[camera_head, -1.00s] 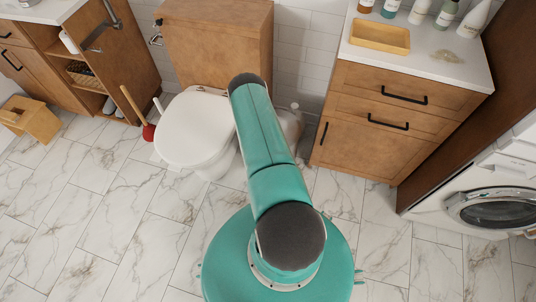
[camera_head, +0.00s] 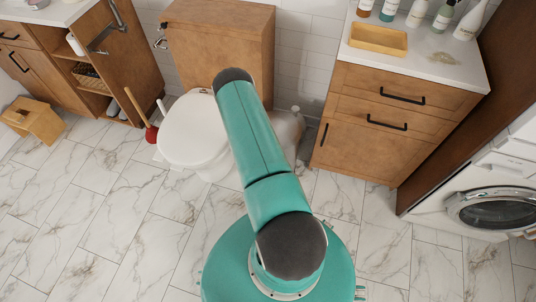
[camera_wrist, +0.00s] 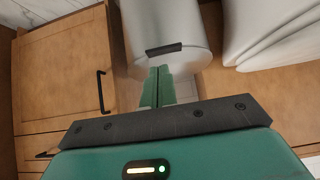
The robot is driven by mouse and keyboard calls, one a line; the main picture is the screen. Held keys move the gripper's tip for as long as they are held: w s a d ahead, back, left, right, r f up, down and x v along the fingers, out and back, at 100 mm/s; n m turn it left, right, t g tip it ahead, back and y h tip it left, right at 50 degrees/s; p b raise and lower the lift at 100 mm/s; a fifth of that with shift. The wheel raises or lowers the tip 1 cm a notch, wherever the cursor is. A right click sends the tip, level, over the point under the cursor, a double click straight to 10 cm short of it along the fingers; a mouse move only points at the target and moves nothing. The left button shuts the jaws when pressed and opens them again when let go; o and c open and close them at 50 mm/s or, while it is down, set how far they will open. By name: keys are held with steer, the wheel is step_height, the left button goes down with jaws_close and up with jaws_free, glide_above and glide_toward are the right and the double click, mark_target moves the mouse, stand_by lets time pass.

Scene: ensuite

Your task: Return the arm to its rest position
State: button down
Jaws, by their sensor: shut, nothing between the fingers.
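My teal arm (camera_head: 252,135) rises from my round teal body and extends up the picture in the head view, folded with a dark grey joint at each end. It overlaps the right edge of the toilet in that view. My gripper (camera_wrist: 158,72) shows in the wrist view with its two green fingers together, shut and empty. The gripper is hidden in the head view. In the wrist view the fingertips appear just below a pale round bin (camera_wrist: 165,30) with a black tab. I cannot tell the gap between them.
A white toilet (camera_head: 192,130) stands ahead, with a red plunger (camera_head: 151,134) to its left. A wooden cabinet (camera_head: 375,120) holding a tray (camera_head: 378,39) and bottles stands right of it. A washing machine (camera_head: 490,208) is at far right.

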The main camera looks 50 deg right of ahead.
steer(key=shift+s+a+r, duration=0.15)
steer(key=shift+s+a, duration=0.05)
steer(key=shift+a, duration=0.35)
steer(key=shift+s+a+r, duration=0.1)
steer(key=shift+s+a, duration=0.15)
steer(key=shift+a, duration=0.25)
steer(key=shift+s+a+r, duration=0.15)
steer(key=shift+s+a, duration=0.05)
steer(key=shift+a, duration=0.35)
